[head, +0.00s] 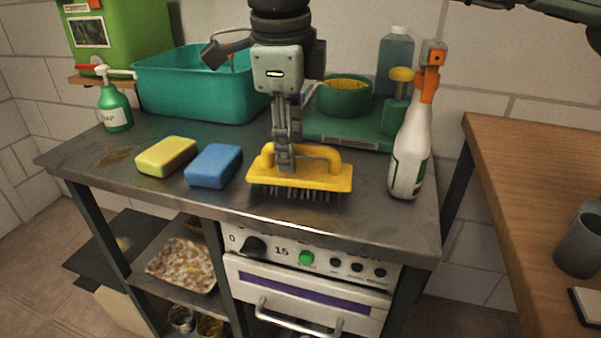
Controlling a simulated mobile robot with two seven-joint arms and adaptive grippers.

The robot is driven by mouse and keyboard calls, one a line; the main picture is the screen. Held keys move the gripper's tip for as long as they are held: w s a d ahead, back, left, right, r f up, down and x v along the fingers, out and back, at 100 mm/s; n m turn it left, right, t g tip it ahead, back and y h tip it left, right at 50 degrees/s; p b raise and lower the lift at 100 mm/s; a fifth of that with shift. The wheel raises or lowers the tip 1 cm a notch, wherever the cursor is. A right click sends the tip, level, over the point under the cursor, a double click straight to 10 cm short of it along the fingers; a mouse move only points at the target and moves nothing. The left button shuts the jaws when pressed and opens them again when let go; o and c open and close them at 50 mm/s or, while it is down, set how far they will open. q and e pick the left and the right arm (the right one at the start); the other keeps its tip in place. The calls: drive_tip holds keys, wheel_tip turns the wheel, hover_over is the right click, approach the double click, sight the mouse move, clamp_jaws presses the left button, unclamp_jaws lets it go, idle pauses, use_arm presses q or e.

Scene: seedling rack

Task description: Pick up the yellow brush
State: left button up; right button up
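The yellow brush (325,177) is on the grey metal counter near its front edge, with its dark bristles down and its arched handle up. My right gripper (285,160) points straight down from above at the left part of the handle. One finger shows in front of the handle and overlaps it. The far finger is hidden, so I cannot tell whether the fingers are closed on the handle. My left gripper is not in view.
A blue sponge (214,166) and a yellow-green sponge (166,157) lie left of the brush. A white spray bottle (409,160) stands at right. A teal basin (190,90), a green pot (343,97) and a scale (345,132) stand behind. A wooden table (530,170) is at far right.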

clamp_jaws()
drive_tip(key=shift+r, duration=0.1)
idle(0.4)
drive_tip(key=shift+r, duration=0.35)
wheel_tip(320, 180, up, 4)
drive_tip(key=shift+a+f, duration=0.1)
drive_tip(key=shift+f, duration=0.1)
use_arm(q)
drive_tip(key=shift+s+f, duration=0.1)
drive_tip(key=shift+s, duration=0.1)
use_arm(e)
drive_tip(key=a+r, duration=0.6)
drive_tip(key=a, duration=0.5)
drive_tip(key=shift+w+a+r, duration=0.2)
drive_tip(key=shift+w+r, duration=0.15)
drive_tip(key=shift+w, duration=0.05)
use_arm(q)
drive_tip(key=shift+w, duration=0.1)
